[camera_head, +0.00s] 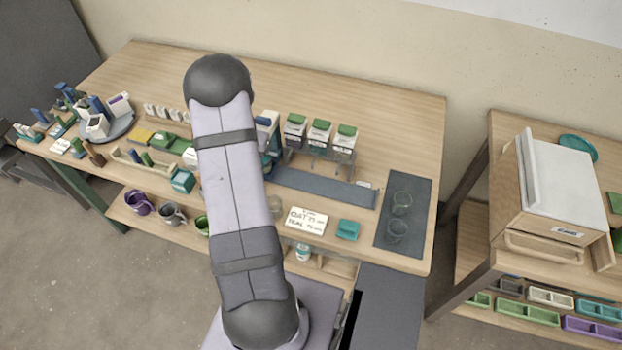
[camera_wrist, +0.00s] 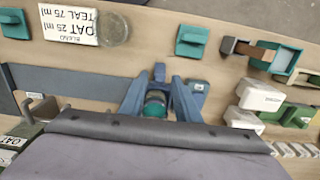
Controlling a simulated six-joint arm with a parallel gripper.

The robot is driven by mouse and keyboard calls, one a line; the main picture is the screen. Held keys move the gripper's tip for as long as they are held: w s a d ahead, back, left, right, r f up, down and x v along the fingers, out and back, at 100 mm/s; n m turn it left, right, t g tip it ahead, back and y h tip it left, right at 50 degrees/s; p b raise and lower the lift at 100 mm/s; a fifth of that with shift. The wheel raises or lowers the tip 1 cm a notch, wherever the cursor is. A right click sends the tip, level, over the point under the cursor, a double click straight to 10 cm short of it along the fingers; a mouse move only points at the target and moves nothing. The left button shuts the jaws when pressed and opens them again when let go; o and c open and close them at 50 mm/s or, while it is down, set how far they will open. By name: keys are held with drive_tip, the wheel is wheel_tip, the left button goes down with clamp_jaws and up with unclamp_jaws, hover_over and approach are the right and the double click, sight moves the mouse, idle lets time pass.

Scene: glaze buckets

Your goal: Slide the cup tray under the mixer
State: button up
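In the wrist view my gripper (camera_wrist: 161,84) shows as two blue-grey fingers standing apart. Between them, deeper in the picture, is a round teal piece (camera_wrist: 155,106). A small dark blue knob (camera_wrist: 159,72) lies beyond the fingertips; I see no clear contact. The dark slate strip (camera_wrist: 70,80) runs to the left of the fingers, and in the head view it lies across the bench (camera_head: 325,187). My arm hides most of its left end, where blue parts (camera_head: 275,143) show. I cannot tell the cup tray from the mixer with certainty here.
White dispensers with green lids (camera_head: 320,130) stand behind the strip. A recipe card (camera_head: 306,221) and a teal block (camera_head: 348,229) lie in front. The bench's back right is clear.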

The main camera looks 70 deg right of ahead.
drive_tip(key=shift+r+p, duration=1.65)
drive_tip(key=shift+r, duration=0.95)
drive_tip(key=shift+n, duration=0.3)
drive_tip(key=shift+a+f+n, duration=0.1)
drive_tip(key=shift+f+n, duration=0.05)
drive_tip(key=shift+n, duration=0.65)
drive_tip(key=s+a+f+n+g+y, duration=0.1)
drive_tip(key=s+a+n+g+y, duration=0.35)
drive_tip(key=a, duration=1.15)
drive_tip(key=w+a+r+n+t+h, duration=0.15)
drive_tip(key=a+r+n, duration=0.4)
drive_tip(key=a, duration=0.65)
drive_tip(key=w+a+r+n+t+h, duration=0.1)
drive_tip(key=a+r+n+t+h, duration=0.35)
drive_tip(key=a, duration=0.75)
wheel_tip(320, 180, down, 9)
drive_tip(key=n+g+y+b, duration=0.1)
drive_tip(key=b, duration=0.9)
drive_tip(key=shift+w+d+f, duration=0.15)
drive_tip(key=shift+d+f, duration=0.05)
drive_tip(key=shift+d, duration=0.05)
